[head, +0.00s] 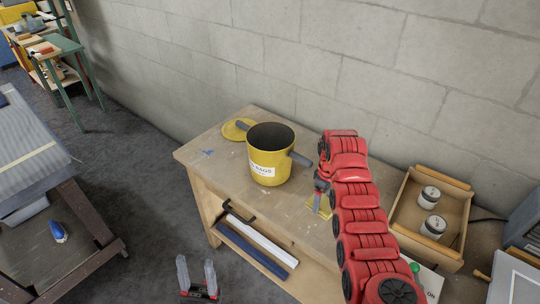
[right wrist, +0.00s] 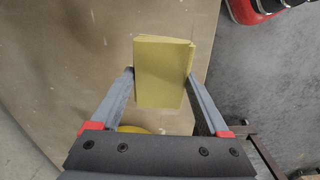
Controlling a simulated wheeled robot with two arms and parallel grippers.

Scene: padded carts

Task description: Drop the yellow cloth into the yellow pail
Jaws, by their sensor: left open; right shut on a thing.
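My right gripper (head: 321,196) is to the right of the pail, fingers pointing down. It is shut on the folded yellow cloth (head: 318,208), which also shows between the fingers in the right wrist view (right wrist: 162,72). The cloth is outside the pail; its exact height over the bench is hard to tell. My left gripper (head: 197,279) is open and empty, in front of the bench at the bottom of the head view.
A yellow lid (head: 236,129) lies on the bench behind the pail, to its left. A wooden tray (head: 402,218) with two jars stands on the right. A block wall (head: 330,65) runs behind the bench. The lower shelf holds long bars (head: 262,240). A padded cart (head: 35,150) stands at left.

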